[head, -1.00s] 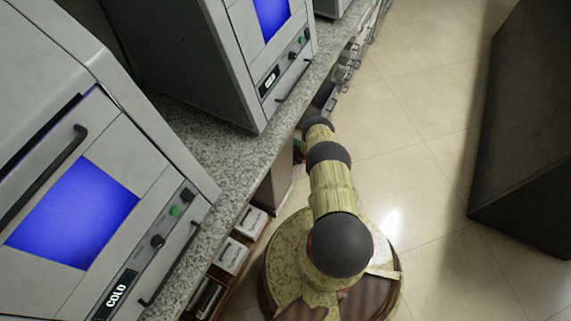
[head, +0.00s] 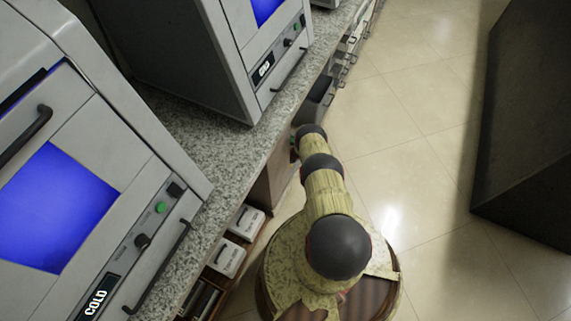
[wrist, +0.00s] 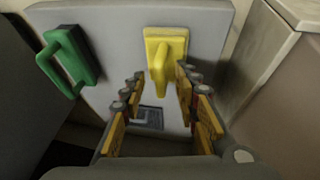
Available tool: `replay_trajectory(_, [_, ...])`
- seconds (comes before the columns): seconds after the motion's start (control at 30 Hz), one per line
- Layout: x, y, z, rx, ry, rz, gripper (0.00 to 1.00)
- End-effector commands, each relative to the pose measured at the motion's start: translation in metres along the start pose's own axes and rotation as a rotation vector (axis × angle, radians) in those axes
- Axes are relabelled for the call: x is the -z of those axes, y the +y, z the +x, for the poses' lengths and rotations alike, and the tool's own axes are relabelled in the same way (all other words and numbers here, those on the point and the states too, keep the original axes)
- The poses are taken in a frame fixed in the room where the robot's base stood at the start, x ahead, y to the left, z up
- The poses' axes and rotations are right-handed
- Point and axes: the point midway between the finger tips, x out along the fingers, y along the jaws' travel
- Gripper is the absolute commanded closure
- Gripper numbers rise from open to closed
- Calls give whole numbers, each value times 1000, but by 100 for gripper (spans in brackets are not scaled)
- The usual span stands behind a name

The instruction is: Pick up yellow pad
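The yellow pad (wrist: 165,52) shows in the wrist view, a yellow plate with a raised handle part, against a grey upright panel (wrist: 108,28). My gripper (wrist: 157,80) is open, its two fingers apart below the pad in the picture. The right finger's tip comes close to the pad's lower right edge; I cannot tell whether it touches. In the head view my arm reaches down beside the counter, and my gripper is hidden there.
A green handled pad (wrist: 68,60) is on the panel to the left. A pale cabinet or wall (wrist: 275,75) stands close on the right. In the head view, a granite counter (head: 215,150) carries machines with blue windows. A dark block (head: 530,130) stands right; the floor between is clear.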

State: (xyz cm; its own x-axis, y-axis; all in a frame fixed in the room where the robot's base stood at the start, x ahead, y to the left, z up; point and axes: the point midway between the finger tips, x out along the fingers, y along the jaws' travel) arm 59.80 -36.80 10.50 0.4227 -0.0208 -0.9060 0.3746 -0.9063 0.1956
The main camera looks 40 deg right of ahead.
Motion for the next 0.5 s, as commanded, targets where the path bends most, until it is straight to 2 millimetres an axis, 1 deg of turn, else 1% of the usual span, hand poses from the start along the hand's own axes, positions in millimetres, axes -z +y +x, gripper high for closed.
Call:
replay_trajectory(0.17, [0,0,-1,0,0,0,70])
replay_trajectory(0.5, [0,0,0,1,0,0,90])
